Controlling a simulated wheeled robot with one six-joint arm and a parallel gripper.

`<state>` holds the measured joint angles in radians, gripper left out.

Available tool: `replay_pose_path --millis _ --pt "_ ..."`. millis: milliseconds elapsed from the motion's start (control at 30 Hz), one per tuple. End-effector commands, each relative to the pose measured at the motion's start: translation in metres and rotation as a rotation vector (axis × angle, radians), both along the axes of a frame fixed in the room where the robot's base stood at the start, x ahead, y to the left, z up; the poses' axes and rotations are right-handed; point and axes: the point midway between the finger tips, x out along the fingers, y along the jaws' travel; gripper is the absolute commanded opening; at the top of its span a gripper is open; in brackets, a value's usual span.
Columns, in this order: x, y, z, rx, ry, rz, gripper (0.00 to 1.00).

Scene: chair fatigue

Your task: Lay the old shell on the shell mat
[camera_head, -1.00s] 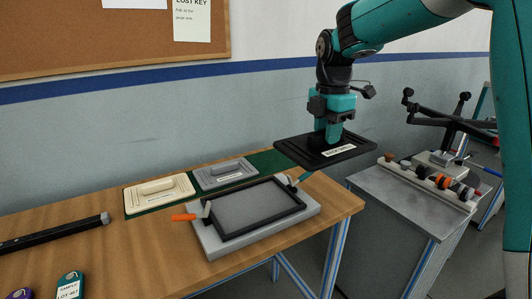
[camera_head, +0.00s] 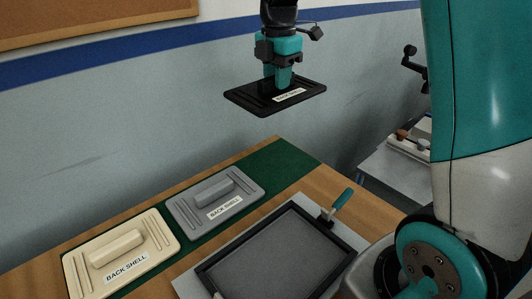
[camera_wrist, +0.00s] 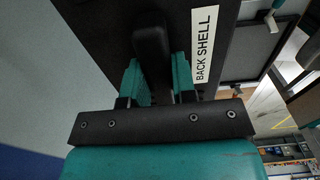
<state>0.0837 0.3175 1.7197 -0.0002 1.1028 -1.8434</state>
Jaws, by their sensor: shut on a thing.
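A black back shell (camera_head: 250,101) with a white label hangs in the air under my gripper (camera_head: 277,84), above and behind the bench. In the wrist view my gripper (camera_wrist: 156,75) is shut on the raised handle of the black shell (camera_wrist: 112,25), and its label reads BACK SHELL. The green shell mat (camera_head: 283,165) lies along the back of the bench. A cream shell (camera_head: 85,262) and a grey shell (camera_head: 190,215) lie on it. The right end of the mat is bare.
A grey fixture with a black-framed recess (camera_head: 270,262) stands in front of the mat, with a teal-handled clamp (camera_head: 340,200) at its back right. A grey side bench (camera_head: 392,175) stands to the right. A wall with a cork board (camera_head: 90,18) is behind.

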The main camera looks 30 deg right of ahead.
Motion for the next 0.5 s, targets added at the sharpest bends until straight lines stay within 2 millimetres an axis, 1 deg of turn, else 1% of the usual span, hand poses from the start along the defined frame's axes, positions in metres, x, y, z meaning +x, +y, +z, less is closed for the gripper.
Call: replay_pose_path --millis 67,167,400,500 --pt "0.000 0.001 -0.012 0.000 0.005 0.001 0.00" --pt "-0.001 0.002 -0.037 0.000 0.008 0.003 0.00" --pt "-0.001 0.004 -0.105 0.000 0.008 0.005 0.00" --pt "0.000 0.004 -0.128 0.001 0.007 0.005 0.00"
